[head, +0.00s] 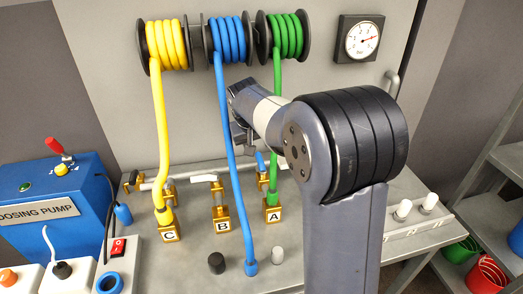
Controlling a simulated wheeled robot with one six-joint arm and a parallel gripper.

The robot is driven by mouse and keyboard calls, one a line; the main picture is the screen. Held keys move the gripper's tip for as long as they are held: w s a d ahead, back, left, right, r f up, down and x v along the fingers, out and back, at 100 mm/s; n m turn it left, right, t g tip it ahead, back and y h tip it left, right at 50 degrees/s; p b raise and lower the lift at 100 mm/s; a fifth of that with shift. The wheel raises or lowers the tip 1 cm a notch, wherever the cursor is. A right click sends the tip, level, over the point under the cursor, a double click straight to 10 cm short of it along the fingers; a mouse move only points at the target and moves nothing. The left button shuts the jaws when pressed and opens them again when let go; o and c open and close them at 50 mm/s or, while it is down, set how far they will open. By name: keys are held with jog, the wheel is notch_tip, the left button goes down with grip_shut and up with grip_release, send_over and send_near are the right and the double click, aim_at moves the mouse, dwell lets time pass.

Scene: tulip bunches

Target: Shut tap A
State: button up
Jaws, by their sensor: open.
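Tap A (272,199) is a brass fitting on the bench, with a letter A plate on its front. The green hose (275,130) runs down to it from the green reel. My forearm hides part of the gripper and the space right of tap A.
The yellow hose (159,130) reaches tap C. A pressure gauge (361,39) is on the back panel. A dosing pump (50,200) stands left; white-topped posts (403,209) stand right.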

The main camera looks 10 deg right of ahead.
aim_at(260, 161)
jog(key=p+x, duration=0.1)
jog(key=x, duration=0.9)
jog(key=shift+f, duration=0.35)
grip_shut()
